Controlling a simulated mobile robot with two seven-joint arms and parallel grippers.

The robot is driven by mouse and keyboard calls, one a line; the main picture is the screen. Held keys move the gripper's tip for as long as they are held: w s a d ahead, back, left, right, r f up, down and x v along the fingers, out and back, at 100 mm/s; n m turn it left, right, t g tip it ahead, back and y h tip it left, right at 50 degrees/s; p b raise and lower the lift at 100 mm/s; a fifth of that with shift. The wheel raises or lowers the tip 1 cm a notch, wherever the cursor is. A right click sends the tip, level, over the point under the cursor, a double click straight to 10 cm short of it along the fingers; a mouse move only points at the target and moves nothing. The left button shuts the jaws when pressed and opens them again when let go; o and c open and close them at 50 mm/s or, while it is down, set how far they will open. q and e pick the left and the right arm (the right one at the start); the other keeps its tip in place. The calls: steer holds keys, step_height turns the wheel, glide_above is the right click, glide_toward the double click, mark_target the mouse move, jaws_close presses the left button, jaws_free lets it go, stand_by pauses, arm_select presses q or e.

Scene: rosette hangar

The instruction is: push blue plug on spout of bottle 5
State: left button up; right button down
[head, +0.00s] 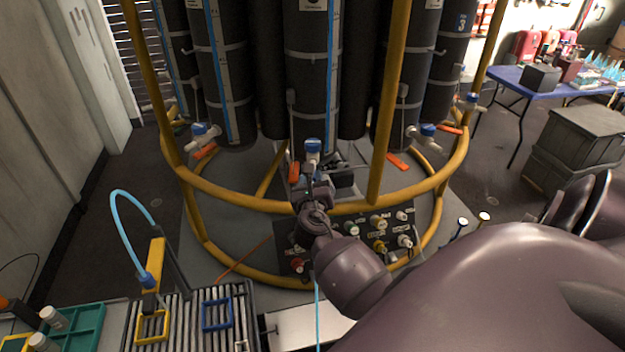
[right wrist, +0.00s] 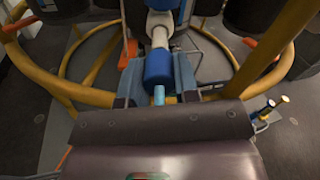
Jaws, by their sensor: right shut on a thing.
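My right gripper (head: 314,190) reaches to the front of the middle black bottle (head: 313,85), just below its white valve with a blue top (head: 313,150). No number can be read on this bottle. In the right wrist view, my right gripper (right wrist: 158,78) is shut on the blue plug (right wrist: 158,68). A short light-blue piece (right wrist: 159,95) shows at the plug's near end. The plug is in line with the white spout (right wrist: 158,32) and its far end meets it; how far it is on cannot be told. My left gripper is not in view.
A yellow tubular frame (head: 385,110) surrounds the bottles. A dark panel with knobs (head: 378,235) is low in front. At lower left are a ribbed tray (head: 232,330), a yellow stand (head: 155,262) with a light-blue hose (head: 118,235), and a green tray (head: 88,325). A blue table (head: 505,78) stands right.

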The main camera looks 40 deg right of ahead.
steer(key=shift+w+d, duration=0.35)
steer(key=shift+w, duration=0.05)
stand_by(0.8)
steer(key=c, duration=0.8)
jaws_free()
steer(key=v, duration=1)
steer(key=shift+s+a, duration=0.25)
steer(key=shift+s, duration=0.05)
